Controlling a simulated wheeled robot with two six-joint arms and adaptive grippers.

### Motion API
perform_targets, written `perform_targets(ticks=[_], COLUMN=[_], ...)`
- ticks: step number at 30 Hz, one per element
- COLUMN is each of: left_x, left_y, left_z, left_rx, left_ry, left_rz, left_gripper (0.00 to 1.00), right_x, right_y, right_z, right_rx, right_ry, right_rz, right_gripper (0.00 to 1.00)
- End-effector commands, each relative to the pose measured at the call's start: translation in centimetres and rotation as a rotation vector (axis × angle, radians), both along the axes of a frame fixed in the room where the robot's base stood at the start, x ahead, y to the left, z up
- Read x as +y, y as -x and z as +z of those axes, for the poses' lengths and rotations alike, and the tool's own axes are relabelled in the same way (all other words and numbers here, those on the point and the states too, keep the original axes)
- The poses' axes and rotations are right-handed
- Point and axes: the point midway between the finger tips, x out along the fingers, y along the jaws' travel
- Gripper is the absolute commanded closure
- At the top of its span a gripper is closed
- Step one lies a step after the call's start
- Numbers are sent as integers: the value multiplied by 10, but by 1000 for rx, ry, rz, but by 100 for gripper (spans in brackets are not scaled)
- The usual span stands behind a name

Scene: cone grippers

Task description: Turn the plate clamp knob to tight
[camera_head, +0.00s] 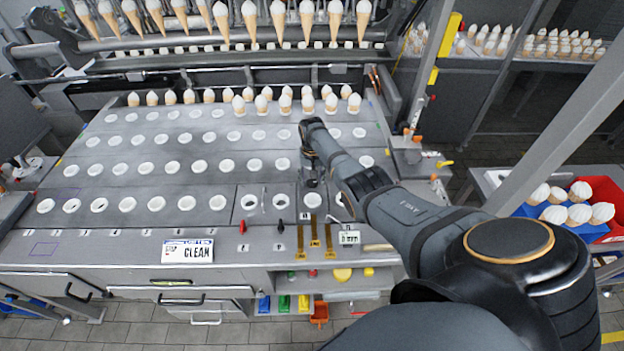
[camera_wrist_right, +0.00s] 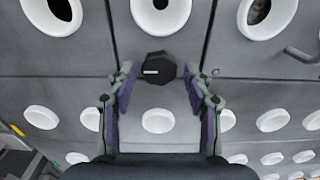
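In the right wrist view, a black octagonal knob (camera_wrist_right: 159,66) sits on the grey plate, near a seam between panels. A short white mark on it lies level, on its left half. My right gripper (camera_wrist_right: 160,78) is open, its two fingertips left and right of the knob with a small gap on each side. I cannot tell its exact height over the plate. In the head view my right gripper (camera_head: 313,180) points down over the front row of the plate, and the knob there is hidden or too small to make out. My left gripper is not in view.
White-rimmed holes (camera_head: 186,203) fill the sloped plate around the gripper. A small handle (camera_head: 264,197) stands left of it. Red (camera_head: 242,227) and black (camera_head: 280,227) controls, brass strips (camera_head: 314,242) and a "CLEAN" sign (camera_head: 188,251) lie along the front. Cones (camera_head: 248,108) stand behind.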

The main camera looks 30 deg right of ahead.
Motion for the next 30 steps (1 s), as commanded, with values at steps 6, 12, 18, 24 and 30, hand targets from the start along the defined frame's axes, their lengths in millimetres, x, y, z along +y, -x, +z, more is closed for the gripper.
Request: perform_targets(ticks=[6,12,18,24,30], left_x=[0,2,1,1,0], left_y=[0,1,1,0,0], left_z=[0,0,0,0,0], left_rx=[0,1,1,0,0], left_ry=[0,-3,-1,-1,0], left_rz=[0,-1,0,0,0], left_gripper=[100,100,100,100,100], right_x=[0,0,0,0,0], right_y=[1,1,0,0,1], right_z=[-1,5,46,92,116], right_rx=[4,3,-2,0,3], right_ry=[-1,-1,1,0,-1], right_rz=[0,1,0,0,0], right_gripper=[40,40,40,40,40])
